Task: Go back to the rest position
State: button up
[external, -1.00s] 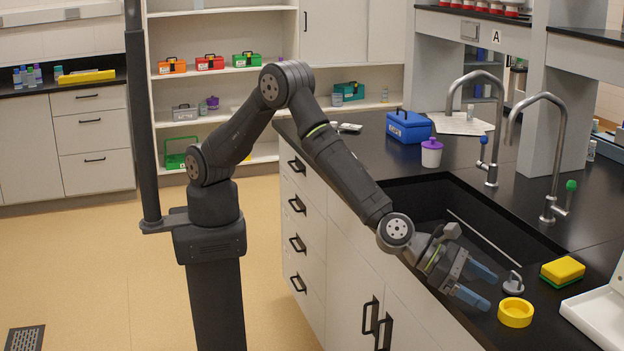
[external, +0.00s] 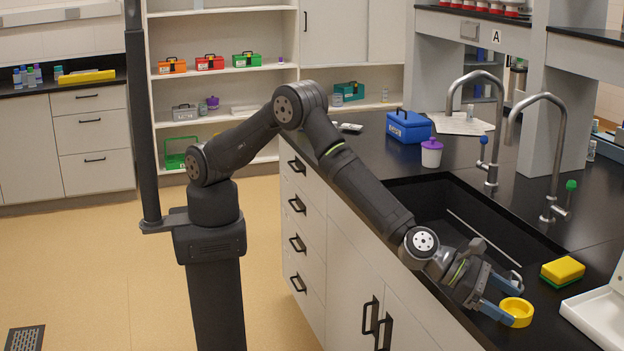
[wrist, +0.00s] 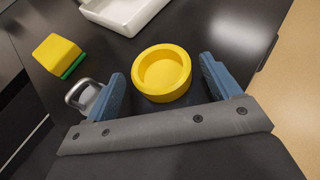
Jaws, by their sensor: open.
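My gripper (external: 509,301) is low over the counter at the front edge of the sink. Its blue fingers are open, with one on each side of a yellow round cup (external: 518,311). In the wrist view the yellow cup (wrist: 161,73) lies just ahead of the fingertips and roughly between them, with a gap visible to the right finger. A grey metal stopper (wrist: 84,96) is beside the left finger, and cannot be told as touching or apart. In the external view it is mostly hidden behind my gripper.
A yellow and green sponge (external: 563,271) and a white tray (external: 600,318) lie to the right. The black sink (external: 450,205) is behind my gripper, with two tall faucets (external: 495,130) beyond. A blue box (external: 408,126) and a purple-lidded jar (external: 431,152) stand at the far end.

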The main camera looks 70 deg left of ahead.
jog(key=shift+x, duration=0.95)
notch_tip(320, 180, up, 4)
jog(key=shift+r, duration=0.1)
jog(key=s+r, duration=0.7)
jog(key=s, duration=0.5)
jog(key=w+a+f+n+t+y, duration=0.2)
jog(key=w+a+n+t+y, duration=0.1)
jog(key=w+a, duration=1.35)
jog(key=w+a+f+n+y, duration=0.1)
jog(key=w+a, duration=0.3)
jog(key=a, duration=0.7)
jog(key=w+a+f+n+t+y, duration=0.1)
jog(key=w+a+n+y, duration=0.2)
jog(key=a, duration=0.9)
jog(key=shift+w, duration=1.25)
jog(key=shift+o, duration=0.5)
jog(key=shift+f, duration=0.1)
jog(key=o, duration=0.3)
